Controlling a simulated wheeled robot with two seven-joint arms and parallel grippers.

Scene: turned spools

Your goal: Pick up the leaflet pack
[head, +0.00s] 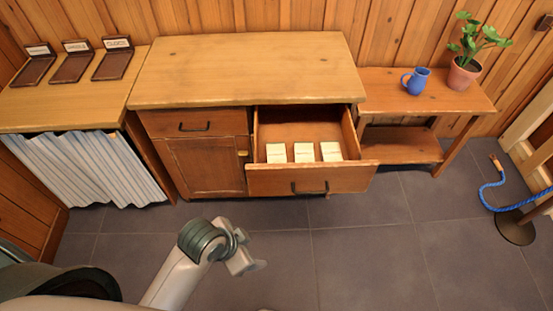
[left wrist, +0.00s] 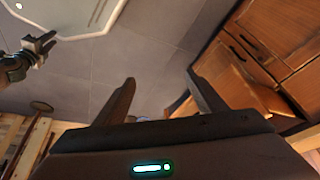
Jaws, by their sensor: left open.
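Three white packs lie in a row in the open drawer (head: 315,179): a left one (head: 276,153), a middle one (head: 304,152) and a right one (head: 331,151). Their print is too small to read, so I cannot tell which is the leaflet pack. My left gripper (head: 247,262) is open and empty above the floor, in front of the cabinet and apart from the drawer. Its two fingers stand apart in the left wrist view (left wrist: 160,78). What looks like my right gripper (left wrist: 38,50) shows small at the upper left there; its jaws are unclear.
The cabinet top (head: 245,70) is bare. Three brown labelled stands (head: 73,65) are on the left counter, above a striped curtain (head: 90,168). A blue mug (head: 416,80) and a potted plant (head: 463,73) stand on the right bench. A blue rope (head: 490,187) hangs at right. The middle floor is clear.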

